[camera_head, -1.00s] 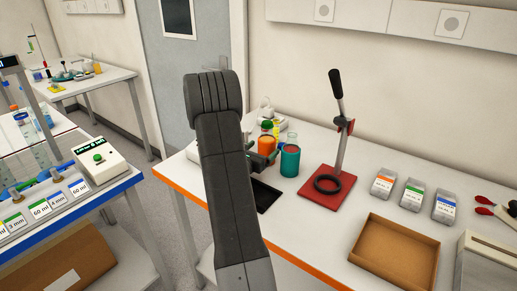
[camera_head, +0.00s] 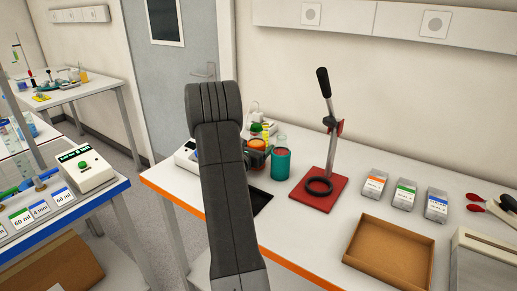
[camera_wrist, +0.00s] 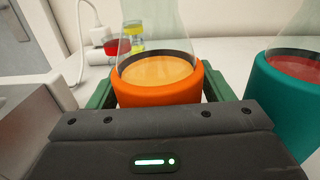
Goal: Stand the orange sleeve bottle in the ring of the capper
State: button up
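The orange sleeve bottle (camera_wrist: 158,94), a clear flask with orange liquid in an orange sleeve, stands upright on the white bench. In the head view, my gripper (camera_head: 257,147) partly hides it. In the wrist view, the green fingers of my gripper (camera_wrist: 158,98) stand open on both sides of the sleeve, close to it. Contact cannot be made out. The capper (camera_head: 328,150) stands to the right in the head view, with a red base, a tilted lever with a black handle, and a black ring (camera_head: 318,186). The ring is empty.
A teal sleeve bottle (camera_head: 281,163) stands close to the right of my gripper; it also fills the wrist view's right edge (camera_wrist: 290,88). A dark mat (camera_head: 261,201) lies in front. A brown tray (camera_head: 390,252) and several labelled boxes (camera_head: 405,197) are farther right.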

aim_at(259, 137)
jog(key=c, duration=0.9)
jog(key=shift+o, duration=0.2)
jog(key=shift+r+b, duration=0.35)
jog(key=shift+r, duration=1.65)
jog(key=shift+s, duration=0.1)
